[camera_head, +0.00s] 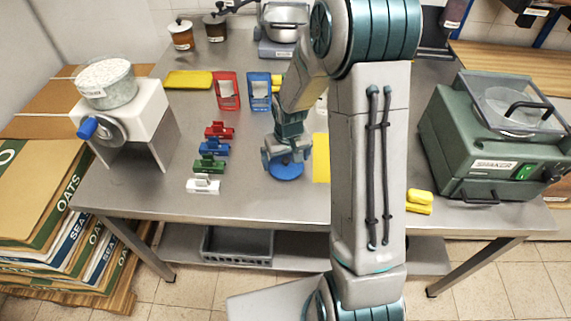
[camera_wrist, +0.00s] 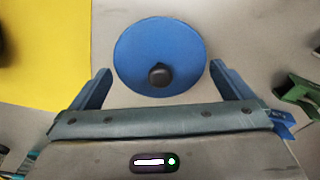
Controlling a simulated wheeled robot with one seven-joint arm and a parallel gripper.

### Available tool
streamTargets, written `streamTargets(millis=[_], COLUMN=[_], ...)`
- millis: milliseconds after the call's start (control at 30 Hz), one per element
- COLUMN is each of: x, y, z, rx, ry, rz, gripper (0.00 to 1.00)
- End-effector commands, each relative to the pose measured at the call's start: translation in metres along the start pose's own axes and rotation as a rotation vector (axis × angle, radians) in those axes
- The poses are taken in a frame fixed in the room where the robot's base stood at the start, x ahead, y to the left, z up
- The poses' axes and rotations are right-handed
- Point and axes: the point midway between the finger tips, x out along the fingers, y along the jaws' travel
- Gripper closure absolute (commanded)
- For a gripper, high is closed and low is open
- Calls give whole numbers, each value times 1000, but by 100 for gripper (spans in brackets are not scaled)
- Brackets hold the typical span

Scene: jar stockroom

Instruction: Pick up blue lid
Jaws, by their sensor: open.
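The blue lid (camera_head: 287,171) is a round disc lying on the steel table, partly hidden by my gripper in the head view. In the wrist view the blue lid (camera_wrist: 160,50) shows whole, with a dark knob near its lower middle. My gripper (camera_head: 284,158) is above the lid, pointing down. In the wrist view my gripper (camera_wrist: 160,80) is open, with one finger at the left and one at the right of the lid's lower part. Nothing is held. I cannot tell the exact height of the fingertips above the table.
A yellow sheet (camera_head: 321,160) lies right of the lid. Red, blue, green and white clips (camera_head: 203,186) stand in a row to the left. A green shaker machine (camera_head: 497,140) stands at the right, and a white machine (camera_head: 125,118) at the left.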

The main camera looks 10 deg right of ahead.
Motion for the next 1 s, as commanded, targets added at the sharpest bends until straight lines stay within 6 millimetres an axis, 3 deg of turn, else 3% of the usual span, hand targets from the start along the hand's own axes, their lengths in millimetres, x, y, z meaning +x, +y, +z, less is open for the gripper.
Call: streamTargets(millis=[300, 333, 400, 433, 1000], x=[7, 7, 7, 7, -1], y=[0, 0, 0, 0, 0], z=[0, 0, 0, 0, -2], rx=[1, 1, 1, 1, 0], ry=[0, 0, 0, 0, 4], rz=[0, 0, 0, 0, 0], gripper=[0, 3, 22, 27, 29])
